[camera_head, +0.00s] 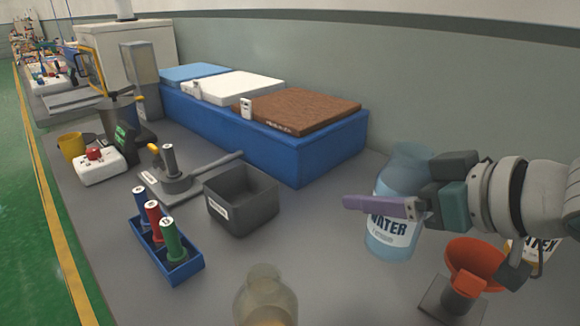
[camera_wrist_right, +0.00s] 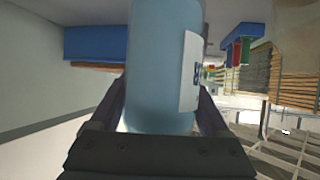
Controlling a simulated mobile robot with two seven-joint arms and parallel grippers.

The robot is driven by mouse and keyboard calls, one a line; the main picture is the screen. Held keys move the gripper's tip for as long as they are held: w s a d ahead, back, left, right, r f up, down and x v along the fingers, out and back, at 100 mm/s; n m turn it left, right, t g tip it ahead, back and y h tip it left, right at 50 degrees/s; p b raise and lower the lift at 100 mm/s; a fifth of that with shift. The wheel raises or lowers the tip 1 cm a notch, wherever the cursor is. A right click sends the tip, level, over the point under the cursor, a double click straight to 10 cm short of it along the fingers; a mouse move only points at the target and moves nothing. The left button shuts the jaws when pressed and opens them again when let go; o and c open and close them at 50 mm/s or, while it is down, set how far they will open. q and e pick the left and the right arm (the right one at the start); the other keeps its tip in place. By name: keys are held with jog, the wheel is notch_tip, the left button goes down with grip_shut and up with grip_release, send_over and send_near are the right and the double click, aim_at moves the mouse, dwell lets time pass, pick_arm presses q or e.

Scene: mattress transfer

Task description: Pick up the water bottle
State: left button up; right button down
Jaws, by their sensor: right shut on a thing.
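The water bottle (camera_head: 397,185) is pale blue with a white label reading WATER. It stands about upright at the right of the head view, and whether it touches the table I cannot tell. My right gripper (camera_head: 385,205) comes in from the right and is shut on it, with one purple finger across its front. In the right wrist view the bottle (camera_wrist_right: 160,65) fills the middle between the two fingers (camera_wrist_right: 160,115). My left gripper is not in view.
An orange funnel (camera_head: 474,262) stands close below my right gripper. A dark grey bin (camera_head: 241,200), a blue rack (camera_head: 185,265) of coloured tubes and a clear yellowish bottle (camera_head: 266,298) are to the left. A blue platform (camera_head: 290,160) with flat slabs stands behind.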

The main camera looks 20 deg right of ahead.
aim_at(390, 158)
jog(key=shift+r+p, duration=0.5)
jog(key=shift+r, duration=1.85)
jog(key=shift+r, duration=0.1)
